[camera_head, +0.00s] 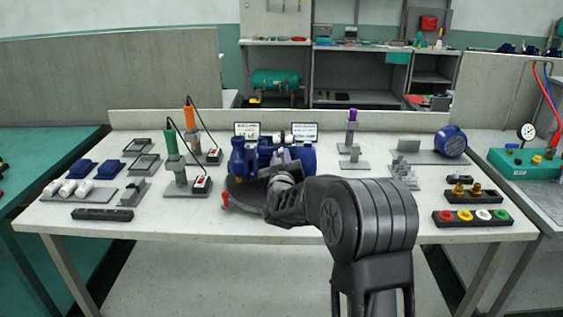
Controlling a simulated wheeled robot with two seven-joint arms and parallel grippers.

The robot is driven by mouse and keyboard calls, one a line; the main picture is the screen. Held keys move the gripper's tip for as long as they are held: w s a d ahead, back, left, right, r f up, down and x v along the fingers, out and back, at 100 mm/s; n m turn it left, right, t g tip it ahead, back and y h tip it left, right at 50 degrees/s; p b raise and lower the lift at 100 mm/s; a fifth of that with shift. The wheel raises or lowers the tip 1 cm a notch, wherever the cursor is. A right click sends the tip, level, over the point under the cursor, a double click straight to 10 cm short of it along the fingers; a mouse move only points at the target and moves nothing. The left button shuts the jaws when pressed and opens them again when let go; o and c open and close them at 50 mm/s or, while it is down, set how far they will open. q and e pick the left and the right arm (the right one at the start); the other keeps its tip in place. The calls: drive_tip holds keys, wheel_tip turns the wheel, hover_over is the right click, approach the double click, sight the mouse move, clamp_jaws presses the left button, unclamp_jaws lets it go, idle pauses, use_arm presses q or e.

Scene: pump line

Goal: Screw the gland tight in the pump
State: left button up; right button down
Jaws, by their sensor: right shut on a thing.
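The blue pump (243,161) stands on a dark round base (238,193) near the middle of the table. My right arm reaches in from the lower right. Its gripper (283,182) is at the pump's front right side, shut on a small grey part that I take to be the gland. The arm and wrist hide most of that part and the pump's near face, so I cannot tell how far the part sits in the pump. My left gripper is not in view.
Upright tools with green (171,143) and orange (189,117) handles stand left of the pump. White cylinders (68,187) and blue blocks (109,169) lie further left. A blue motor (450,141) and a tray of coloured rings (472,217) are at right.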

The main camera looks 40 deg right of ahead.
drive_tip(key=m+b, duration=0.3)
drive_tip(key=shift+b, duration=0.3)
drive_tip(key=shift+m, duration=0.3)
drive_tip(key=m+b, duration=0.3)
drive_tip(key=c, duration=1.4)
unclamp_jaws()
